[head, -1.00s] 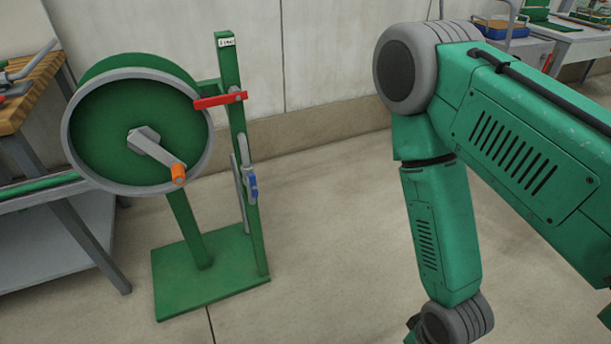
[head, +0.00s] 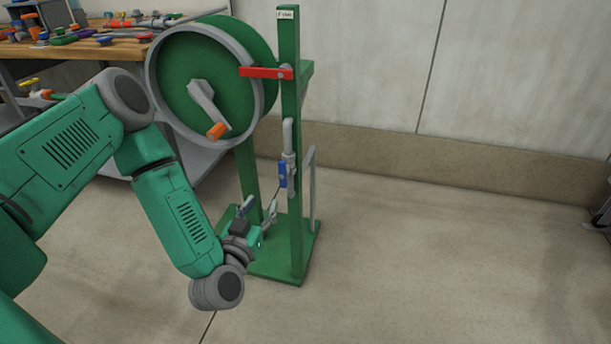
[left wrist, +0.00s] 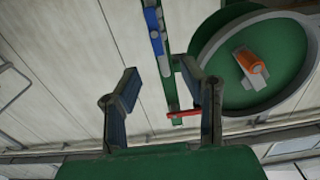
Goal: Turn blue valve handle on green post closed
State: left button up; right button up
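The blue valve handle (head: 283,174) sits on a grey pipe valve on the green post (head: 289,110), at about mid-height, and points downward along the pipe. My left gripper (head: 259,207) is open and empty, below and left of the handle and apart from it. In the left wrist view the two fingers (left wrist: 168,88) stand wide apart. There the blue handle (left wrist: 153,22) shows beyond the fingers near the top edge, with the green post (left wrist: 169,68) between them. My right gripper is in no current view.
A red lever (head: 266,73) crosses the upper post. A green reel (head: 205,85) with an orange-gripped crank (head: 216,130) stands just left of it. A bent grey pipe (head: 310,185) rises right of the post. A cluttered wooden bench (head: 75,48) is behind left.

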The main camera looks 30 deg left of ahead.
aim_at(282, 173)
pick_arm(q)
jog(key=b+x, duration=0.1)
jog(key=x, duration=0.3)
jog(key=b+x, duration=0.1)
jog(key=x, duration=0.3)
jog(key=d+b+x, duration=0.1)
jog(key=b+x, duration=0.1)
jog(key=x, duration=0.2)
jog(key=shift+w+a+r, duration=0.1)
jog(key=shift+w+a, duration=0.05)
jog(key=shift+w, duration=0.25)
jog(key=shift+w+a, duration=0.3)
jog(key=shift+a, duration=0.05)
jog(key=shift+d+r, duration=0.1)
jog(key=shift+d, duration=0.2)
jog(key=shift+c, duration=0.8)
grip_shut()
